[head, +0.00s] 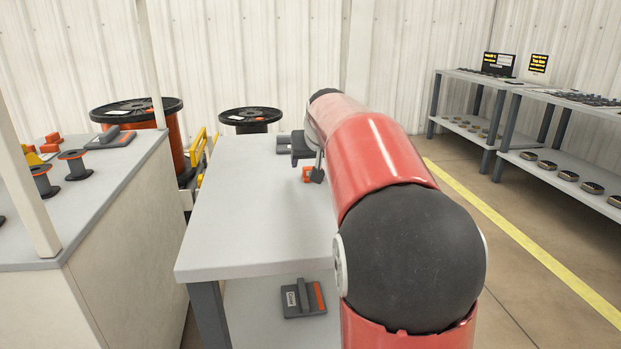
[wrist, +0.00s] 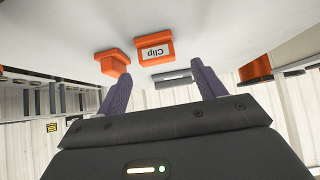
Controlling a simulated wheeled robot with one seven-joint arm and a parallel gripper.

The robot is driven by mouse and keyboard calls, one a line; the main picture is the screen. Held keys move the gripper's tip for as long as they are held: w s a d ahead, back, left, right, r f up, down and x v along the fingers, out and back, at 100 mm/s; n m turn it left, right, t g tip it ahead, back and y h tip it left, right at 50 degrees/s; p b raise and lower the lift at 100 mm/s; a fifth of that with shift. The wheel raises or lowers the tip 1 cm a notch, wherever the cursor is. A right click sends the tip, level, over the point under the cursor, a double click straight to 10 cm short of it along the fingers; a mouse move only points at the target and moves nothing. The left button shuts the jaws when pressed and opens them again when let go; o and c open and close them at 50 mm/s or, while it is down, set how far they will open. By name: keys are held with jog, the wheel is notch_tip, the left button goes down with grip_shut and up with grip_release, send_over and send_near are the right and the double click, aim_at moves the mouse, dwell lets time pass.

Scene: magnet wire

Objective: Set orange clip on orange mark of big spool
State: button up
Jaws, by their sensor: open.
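Orange clip pieces (head: 306,174) lie on the light grey table, partly hidden by my gripper in the head view. In the wrist view, one orange piece (wrist: 155,50) carries a "Clip" label, and a second orange piece (wrist: 113,62) lies beside it. My gripper (wrist: 158,76) is open, its two purple fingers apart with nothing seen between them. The orange pieces appear just beyond the fingertips. The big spool (head: 137,110) stands behind the left counter, with a black flange and orange winding. I cannot make out an orange mark on it.
A smaller black spool (head: 250,118) stands behind the light grey table (head: 250,215). A grey block with an orange strip (head: 304,299) rests on the lower shelf. The left counter (head: 110,205) holds small spools and orange pieces. Most of the table top is clear.

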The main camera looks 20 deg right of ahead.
jog(key=x, duration=0.4)
jog(key=shift+s+f, duration=0.1)
jog(key=shift+f, duration=0.25)
jog(key=c, duration=1.1)
jog(key=shift+r, duration=0.1)
jog(key=shift+c, duration=0.2)
jog(key=shift+r, duration=0.1)
